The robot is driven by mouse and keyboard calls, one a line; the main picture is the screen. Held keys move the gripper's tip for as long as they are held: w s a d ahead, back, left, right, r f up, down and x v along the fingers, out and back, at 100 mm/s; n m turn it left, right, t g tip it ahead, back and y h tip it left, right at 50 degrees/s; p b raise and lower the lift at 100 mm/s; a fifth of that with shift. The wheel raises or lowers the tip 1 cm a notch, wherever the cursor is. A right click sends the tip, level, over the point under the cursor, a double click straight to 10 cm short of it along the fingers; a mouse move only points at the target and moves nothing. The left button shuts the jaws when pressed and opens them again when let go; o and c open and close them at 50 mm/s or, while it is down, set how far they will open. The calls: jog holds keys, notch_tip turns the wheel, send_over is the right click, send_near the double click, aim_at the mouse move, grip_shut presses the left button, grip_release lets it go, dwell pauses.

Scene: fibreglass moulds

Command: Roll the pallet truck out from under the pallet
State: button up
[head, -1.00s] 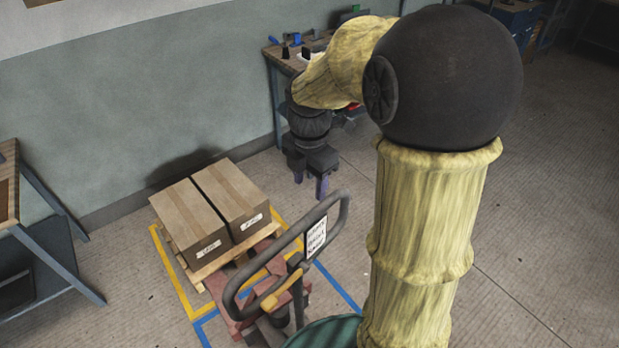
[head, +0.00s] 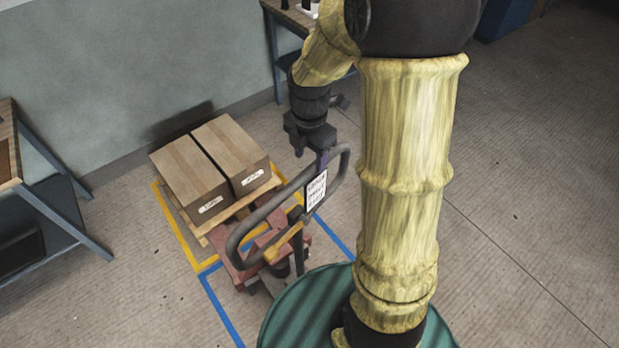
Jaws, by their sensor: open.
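The pallet truck has a red body (head: 240,272) and a dark loop handle (head: 239,234) with a white label (head: 316,190) and a yellow-orange lever (head: 283,243). Its front end goes under the wooden pallet (head: 262,190), which carries two brown cardboard boxes (head: 190,180). How far the forks reach in is hidden. My gripper (head: 320,165) points down at the upper right part of the handle loop, close to it. It is open and holds nothing visible. I cannot tell whether its fingers touch the handle bar.
A yellow floor outline (head: 170,222) surrounds the pallet area and a blue outline (head: 217,309) surrounds the truck area. A workbench (head: 290,18) stands behind, another table (head: 28,180) at the left. The floor at right is clear.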

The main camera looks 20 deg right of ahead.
aim_at(310, 182)
notch_tip(310, 182, down, 11)
jog(key=shift+r+p, duration=0.2)
jog(key=shift+p, duration=0.45)
grip_shut()
jog(key=shift+w+r, duration=0.1)
dwell(1.0)
